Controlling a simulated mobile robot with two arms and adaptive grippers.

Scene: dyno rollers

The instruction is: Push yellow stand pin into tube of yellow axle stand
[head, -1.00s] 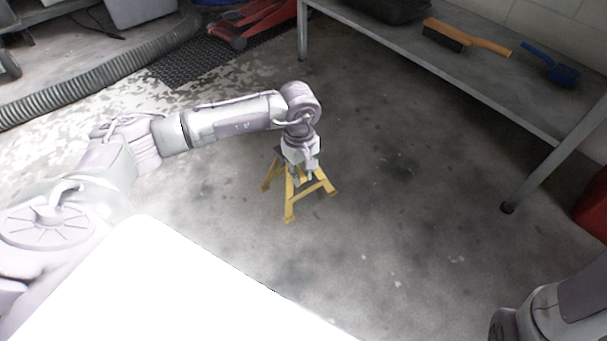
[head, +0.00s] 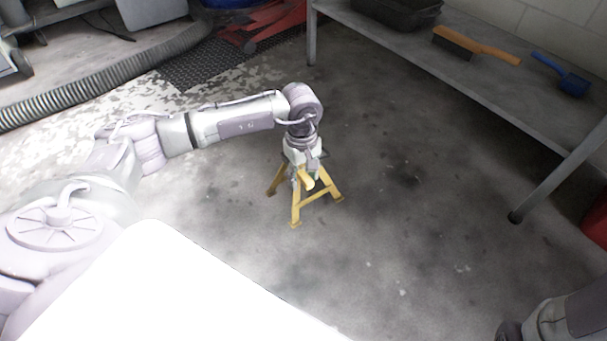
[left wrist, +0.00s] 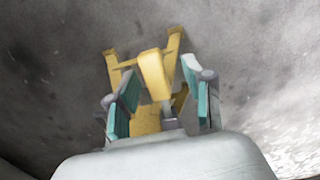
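The yellow axle stand (head: 318,194) stands upright on the floor under my left gripper in the head view. In the left wrist view, its yellow legs and frame (left wrist: 173,42) show beyond the fingers. My left gripper (head: 306,172) points down over the top of the stand. In the left wrist view, its two teal-padded fingers (left wrist: 162,90) are apart, with a yellow block (left wrist: 155,74) between them and visible gaps. I cannot tell whether this block is the pin or the stand's top. The tube opening is hidden. My right gripper is out of view.
A grey bench (head: 480,82) at the upper right carries an orange-handled brush (head: 476,45) and a blue brush (head: 562,76). A ribbed hose (head: 95,85) and red equipment (head: 268,25) lie at the back. Floor right of the stand is clear.

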